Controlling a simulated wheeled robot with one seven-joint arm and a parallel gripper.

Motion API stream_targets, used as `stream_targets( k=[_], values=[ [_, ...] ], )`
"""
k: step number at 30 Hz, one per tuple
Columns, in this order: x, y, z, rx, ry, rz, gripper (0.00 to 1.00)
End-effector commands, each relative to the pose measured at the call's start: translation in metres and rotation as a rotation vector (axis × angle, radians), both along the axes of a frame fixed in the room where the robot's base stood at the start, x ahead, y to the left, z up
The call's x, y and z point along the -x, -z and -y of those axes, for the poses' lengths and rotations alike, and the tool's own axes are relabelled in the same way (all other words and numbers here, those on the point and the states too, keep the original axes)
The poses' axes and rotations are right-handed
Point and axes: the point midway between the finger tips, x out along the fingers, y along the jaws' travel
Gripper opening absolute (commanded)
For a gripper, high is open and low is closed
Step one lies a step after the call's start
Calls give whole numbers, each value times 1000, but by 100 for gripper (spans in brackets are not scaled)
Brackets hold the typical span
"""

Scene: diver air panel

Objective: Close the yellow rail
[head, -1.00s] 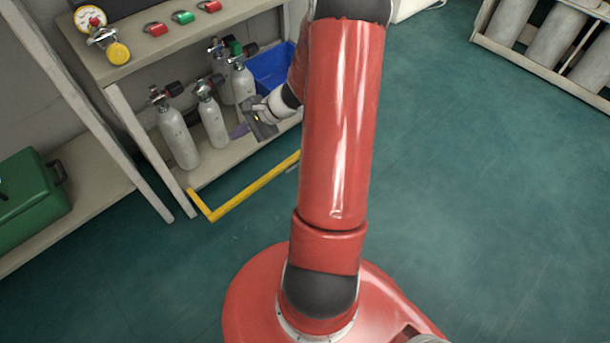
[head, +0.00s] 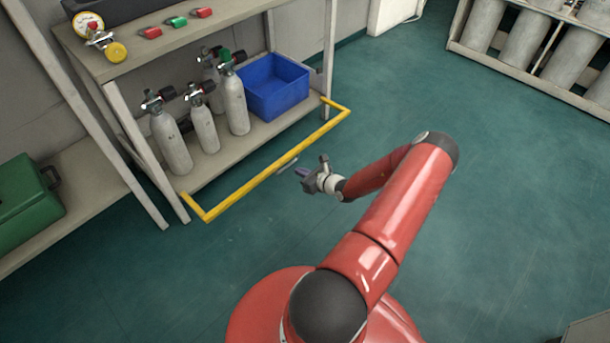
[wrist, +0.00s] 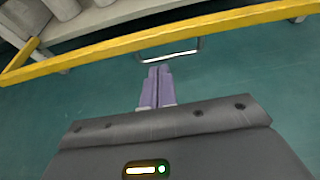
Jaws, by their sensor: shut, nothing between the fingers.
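The yellow rail (head: 268,172) is a U-shaped bar that sticks out from the front of the lower shelf, over the floor. A small grey handle (head: 287,164) sits on its outer side, near the middle. In the wrist view the yellow rail (wrist: 130,45) crosses the upper part, with the handle (wrist: 180,52) just below it. My gripper (head: 300,172) is on the outer side of the rail, beside the handle and apart from the rail. Its purple fingers (wrist: 157,85) are together and empty, pointing toward the handle. Whether the fingertips touch the handle I cannot tell.
Several grey cylinders (head: 203,128) and a blue bin (head: 272,88) stand on the lower shelf behind the rail. A gauge with a yellow knob (head: 117,52) is on the upper shelf. A green case (head: 28,197) is at left.

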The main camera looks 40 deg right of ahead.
Motion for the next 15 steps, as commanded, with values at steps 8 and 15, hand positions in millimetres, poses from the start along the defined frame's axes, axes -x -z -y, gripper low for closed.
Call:
stream_targets(
  k=[8, 15],
  values=[
    [-44, 19, -4, 0, -2, 1, 0],
    [-57, 22, -4, 1, -2, 0, 0]
  ],
)
